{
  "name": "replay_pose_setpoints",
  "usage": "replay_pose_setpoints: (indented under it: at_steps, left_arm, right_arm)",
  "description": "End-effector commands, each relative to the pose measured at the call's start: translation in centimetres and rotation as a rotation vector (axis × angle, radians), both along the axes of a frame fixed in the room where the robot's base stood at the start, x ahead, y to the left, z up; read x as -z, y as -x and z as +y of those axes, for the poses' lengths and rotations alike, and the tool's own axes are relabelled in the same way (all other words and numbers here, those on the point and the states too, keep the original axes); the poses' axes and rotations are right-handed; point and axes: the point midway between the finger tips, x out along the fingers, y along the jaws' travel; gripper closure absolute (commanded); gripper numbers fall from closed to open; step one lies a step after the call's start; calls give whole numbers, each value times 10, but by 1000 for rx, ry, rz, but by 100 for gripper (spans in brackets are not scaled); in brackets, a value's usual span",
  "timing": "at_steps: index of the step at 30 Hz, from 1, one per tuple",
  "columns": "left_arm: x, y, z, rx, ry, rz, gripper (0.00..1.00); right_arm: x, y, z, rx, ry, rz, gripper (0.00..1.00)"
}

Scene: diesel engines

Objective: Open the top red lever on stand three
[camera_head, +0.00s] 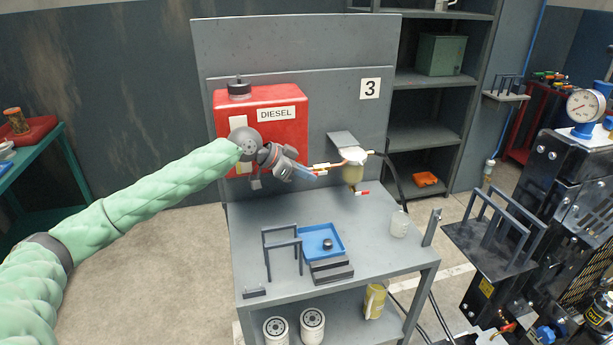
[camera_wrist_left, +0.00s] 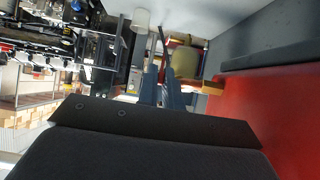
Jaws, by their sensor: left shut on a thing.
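Stand three (camera_head: 303,38) carries a "3" label. A red diesel tank (camera_head: 290,130) is mounted on its back panel. A fuel filter with a yellowish bowl (camera_head: 353,174) hangs right of the tank; the bowl also shows in the wrist view (camera_wrist_left: 186,62). The top red lever (camera_head: 322,167), red and white, sticks out left of the filter. A lower red lever (camera_head: 362,193) sits under the bowl. My left gripper (camera_head: 312,174) is at the top lever, its blue-grey fingers (camera_wrist_left: 165,88) shut on it. The fingers partly hide the lever. My right gripper is out of view.
The stand's tabletop (camera_head: 375,250) holds a blue tray (camera_head: 312,236), a dark rack (camera_head: 282,240) and a white cup (camera_head: 399,224). A black hose (camera_head: 396,178) runs right of the filter. A black engine (camera_head: 560,190) stands at the right.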

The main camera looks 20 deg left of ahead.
Motion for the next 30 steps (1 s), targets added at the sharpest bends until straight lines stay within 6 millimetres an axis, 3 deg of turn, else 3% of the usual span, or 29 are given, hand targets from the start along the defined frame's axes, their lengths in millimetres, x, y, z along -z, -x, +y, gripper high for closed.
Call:
replay_pose_setpoints:
  at_steps: [15,16,19,30]
  left_arm:
    - [1,0,1,0,9,-6,100]
    - [1,0,1,0,9,-6,89]
    - [1,0,1,-1,9,-7,71]
    - [0,-1,2,-3,9,-9,71]
  right_arm:
    - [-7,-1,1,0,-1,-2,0]
    - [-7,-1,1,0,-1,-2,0]
    - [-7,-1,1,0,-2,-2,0]
    - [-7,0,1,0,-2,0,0]
